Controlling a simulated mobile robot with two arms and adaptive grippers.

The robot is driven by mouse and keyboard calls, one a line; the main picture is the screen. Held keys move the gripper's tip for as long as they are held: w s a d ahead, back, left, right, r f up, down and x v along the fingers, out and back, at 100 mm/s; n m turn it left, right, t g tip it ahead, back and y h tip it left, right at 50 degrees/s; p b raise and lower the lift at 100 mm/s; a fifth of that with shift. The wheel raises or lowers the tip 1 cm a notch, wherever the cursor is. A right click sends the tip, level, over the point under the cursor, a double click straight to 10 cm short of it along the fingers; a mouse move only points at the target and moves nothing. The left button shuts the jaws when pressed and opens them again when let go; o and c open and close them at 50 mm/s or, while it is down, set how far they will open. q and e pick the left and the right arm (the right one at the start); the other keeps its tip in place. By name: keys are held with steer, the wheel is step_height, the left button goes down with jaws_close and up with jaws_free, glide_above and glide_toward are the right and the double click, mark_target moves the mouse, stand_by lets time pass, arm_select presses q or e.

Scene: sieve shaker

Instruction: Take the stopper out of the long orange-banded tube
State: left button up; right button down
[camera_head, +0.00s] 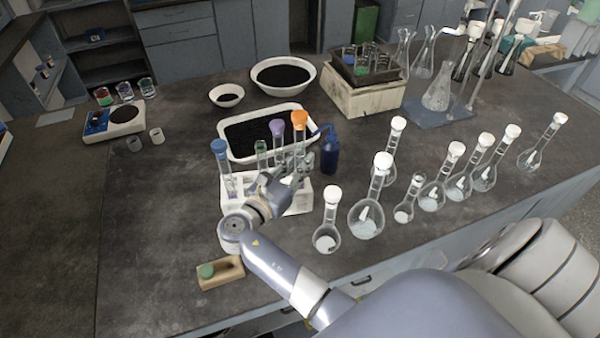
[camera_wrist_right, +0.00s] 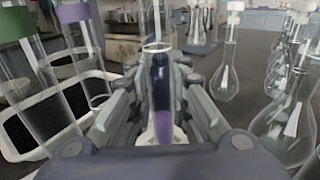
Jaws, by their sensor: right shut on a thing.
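The long tube with the orange top (camera_head: 299,120) stands upright at the right end of the white rack (camera_head: 302,200) in the head view. My right gripper (camera_head: 298,166) is at this tube, below its orange part, and is shut on the glass. In the right wrist view a clear glass tube (camera_wrist_right: 157,60) stands between the fingers of the gripper (camera_wrist_right: 163,98); its orange part is out of that frame. Some purple shows low in or behind the glass. My left gripper is not in view.
Purple-topped (camera_head: 277,127), green-topped (camera_head: 261,150) and blue-topped (camera_head: 219,147) tubes stand left of it. A dark blue bottle (camera_head: 329,152) is close behind. Several white-stoppered flasks (camera_head: 367,219) stand to the right. A small wooden block (camera_head: 226,275) lies at the front left.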

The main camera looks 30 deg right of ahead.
mark_target(297, 124)
step_height(297, 124, up, 13)
steer(key=shift+f, duration=0.1)
stand_by(0.3)
steer(key=c, duration=2.1)
jaws_free()
jaws_close()
